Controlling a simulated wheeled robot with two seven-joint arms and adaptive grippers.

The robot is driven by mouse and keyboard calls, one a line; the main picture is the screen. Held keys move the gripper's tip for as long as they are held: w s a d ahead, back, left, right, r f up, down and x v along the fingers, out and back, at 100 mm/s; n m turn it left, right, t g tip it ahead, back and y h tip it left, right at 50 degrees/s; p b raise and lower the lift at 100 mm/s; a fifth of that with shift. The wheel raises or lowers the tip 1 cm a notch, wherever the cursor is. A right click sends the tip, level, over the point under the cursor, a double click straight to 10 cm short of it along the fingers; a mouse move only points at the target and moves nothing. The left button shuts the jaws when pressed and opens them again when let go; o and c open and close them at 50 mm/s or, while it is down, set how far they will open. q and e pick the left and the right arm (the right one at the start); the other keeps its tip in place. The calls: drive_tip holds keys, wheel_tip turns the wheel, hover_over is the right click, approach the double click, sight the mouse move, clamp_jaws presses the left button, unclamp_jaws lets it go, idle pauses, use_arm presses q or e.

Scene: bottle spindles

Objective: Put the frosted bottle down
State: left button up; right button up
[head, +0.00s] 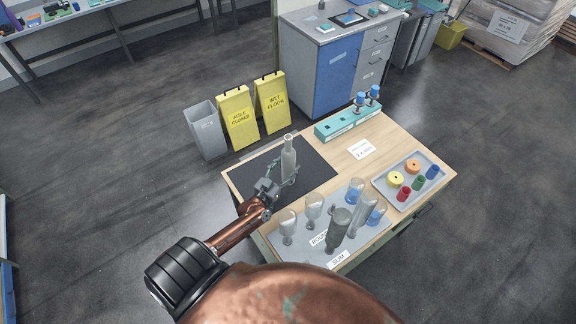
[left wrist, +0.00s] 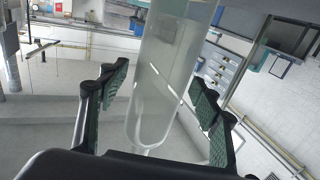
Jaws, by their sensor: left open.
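The frosted bottle (head: 288,155) stands upright on the dark mat (head: 318,172) at the left of the wooden table. My left gripper (head: 281,184) is open, with its fingers around the lower part of the bottle. In the left wrist view the translucent bottle (left wrist: 168,75) runs between the two green-padded fingers of the left gripper (left wrist: 160,105), with visible gaps to either side. The bottle's base is partly hidden by the gripper in the head view. My right gripper is not in view.
A grey tray (head: 288,255) nearby holds stemmed glasses, tumblers and a grey-green vessel (head: 338,232). A second tray (head: 409,203) holds coloured spools and cups. A teal rack (head: 335,128) with blue-topped spindles stands at the back. Yellow signs (head: 238,118) stand behind the table.

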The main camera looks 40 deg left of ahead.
use_arm(q)
drive_tip(key=s+d, duration=0.1)
drive_tip(key=s, duration=1)
drive_tip(key=shift+d+b, duration=0.15)
drive_tip(key=shift+b, duration=0.15)
drive_tip(key=shift+f, duration=0.1)
